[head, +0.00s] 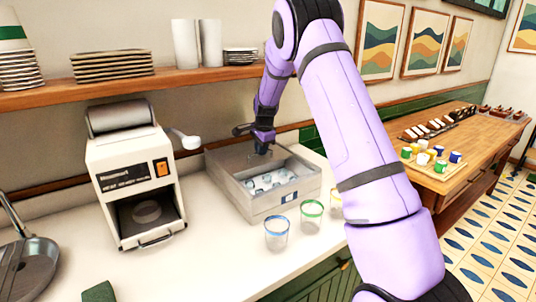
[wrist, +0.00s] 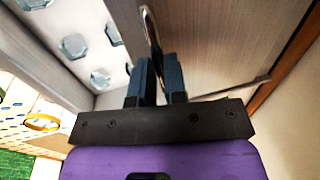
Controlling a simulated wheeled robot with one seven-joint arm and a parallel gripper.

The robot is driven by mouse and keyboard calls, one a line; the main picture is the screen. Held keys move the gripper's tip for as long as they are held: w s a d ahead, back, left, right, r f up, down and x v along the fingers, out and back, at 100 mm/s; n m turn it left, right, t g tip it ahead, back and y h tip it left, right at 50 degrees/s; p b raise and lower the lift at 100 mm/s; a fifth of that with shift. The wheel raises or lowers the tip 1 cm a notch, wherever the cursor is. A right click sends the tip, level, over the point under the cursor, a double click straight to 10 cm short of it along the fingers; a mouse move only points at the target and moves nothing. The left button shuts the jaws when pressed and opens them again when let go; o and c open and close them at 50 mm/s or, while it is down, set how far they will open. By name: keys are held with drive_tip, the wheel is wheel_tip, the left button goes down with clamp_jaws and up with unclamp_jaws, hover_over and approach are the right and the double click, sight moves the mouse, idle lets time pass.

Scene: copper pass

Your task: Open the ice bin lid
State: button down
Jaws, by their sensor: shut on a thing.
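The ice bin (head: 285,205) is a grey metal box on the white counter. Its front part is uncovered and shows clear ice cubes (head: 270,180). The flat grey lid (head: 235,157) lies over the back part of the bin; it also fills much of the wrist view (wrist: 225,45). My gripper (head: 263,148) reaches down over the lid. In the wrist view my gripper (wrist: 158,75) has its dark fingers on either side of a thin metal loop handle (wrist: 149,22) and is shut on it. The fingers hide part of the handle.
Blue-, green- and yellow-rimmed glasses (head: 277,233) stand close in front of the bin. A white machine (head: 135,180) and a white scoop (head: 184,139) are to its left. A wooden shelf (head: 130,84) with plates and cups runs above. Counter is clear at front centre.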

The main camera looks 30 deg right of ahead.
drive_tip(key=shift+w, duration=0.8)
drive_tip(key=c, duration=1.2)
unclamp_jaws()
drive_tip(key=shift+o, duration=0.2)
wheel_tip(320, 180, up, 11)
drive_tip(key=s, duration=0.2)
drive_tip(key=shift+f, duration=0.15)
drive_tip(key=shift+s, duration=0.1)
